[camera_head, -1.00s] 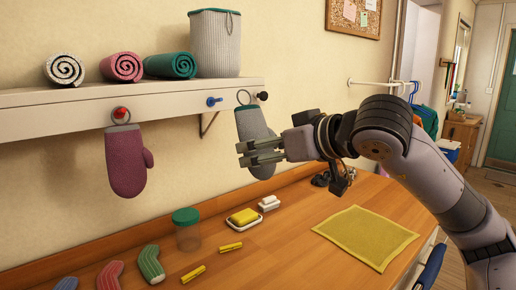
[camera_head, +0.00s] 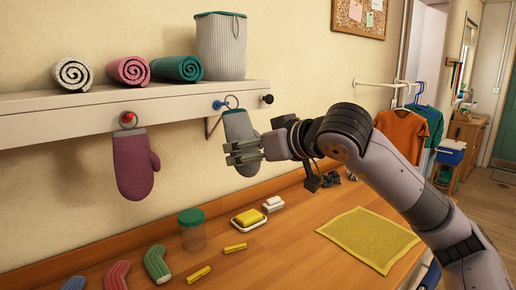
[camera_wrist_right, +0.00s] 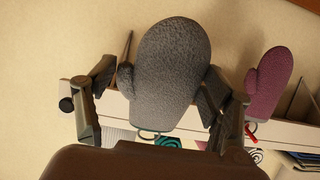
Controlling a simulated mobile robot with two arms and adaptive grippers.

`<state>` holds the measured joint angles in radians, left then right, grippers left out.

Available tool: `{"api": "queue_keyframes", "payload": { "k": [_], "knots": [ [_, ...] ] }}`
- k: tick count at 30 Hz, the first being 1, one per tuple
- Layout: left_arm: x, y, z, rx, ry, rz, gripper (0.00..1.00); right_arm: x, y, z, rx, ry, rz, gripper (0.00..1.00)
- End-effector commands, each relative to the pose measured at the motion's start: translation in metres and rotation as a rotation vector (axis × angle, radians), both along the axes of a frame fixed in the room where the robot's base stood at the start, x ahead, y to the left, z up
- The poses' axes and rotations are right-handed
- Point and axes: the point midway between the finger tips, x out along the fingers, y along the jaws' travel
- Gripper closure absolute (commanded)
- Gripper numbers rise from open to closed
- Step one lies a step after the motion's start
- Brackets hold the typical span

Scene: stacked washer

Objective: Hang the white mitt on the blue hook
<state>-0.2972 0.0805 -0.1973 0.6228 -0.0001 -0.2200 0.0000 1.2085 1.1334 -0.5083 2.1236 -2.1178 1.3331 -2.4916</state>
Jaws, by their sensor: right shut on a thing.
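The white mitt, which looks grey here (camera_head: 237,128), hangs by its metal ring below the shelf rail. My right gripper (camera_head: 236,152) is shut on its body from the right. In the right wrist view the mitt (camera_wrist_right: 165,75) lies between the two fingers (camera_wrist_right: 160,98). The blue hook (camera_head: 219,105) is on the rail, and the ring (camera_head: 232,101) overlaps its right end. I cannot tell whether the ring is around the hook or only in front of it. My left gripper is out of view.
A purple mitt (camera_head: 135,165) hangs on the red hook (camera_head: 127,117) at left. A black hook (camera_head: 267,99) at right is empty. Rolled towels (camera_head: 176,68) and a basket (camera_head: 221,47) stand on the shelf. Below, the counter holds a jar (camera_head: 192,230), soap, socks and a yellow cloth (camera_head: 368,238).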

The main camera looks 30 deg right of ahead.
Motion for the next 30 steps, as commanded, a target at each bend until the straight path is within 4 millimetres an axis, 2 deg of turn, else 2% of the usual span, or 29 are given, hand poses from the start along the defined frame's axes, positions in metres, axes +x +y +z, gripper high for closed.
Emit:
{"api": "queue_keyframes", "payload": {
  "k": [12, 18, 30],
  "knots": [
    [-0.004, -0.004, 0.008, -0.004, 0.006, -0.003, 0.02, 0.025, 0.004, -0.001, 0.001, 0.0, 0.001, 0.51],
    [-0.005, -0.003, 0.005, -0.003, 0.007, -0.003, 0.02, 0.033, 0.004, -0.008, 0.001, 0.0, 0.0, 0.51],
    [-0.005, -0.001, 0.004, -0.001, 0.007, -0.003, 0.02, 0.038, 0.005, -0.013, 0.001, -0.001, -0.001, 0.51]
  ]
}}
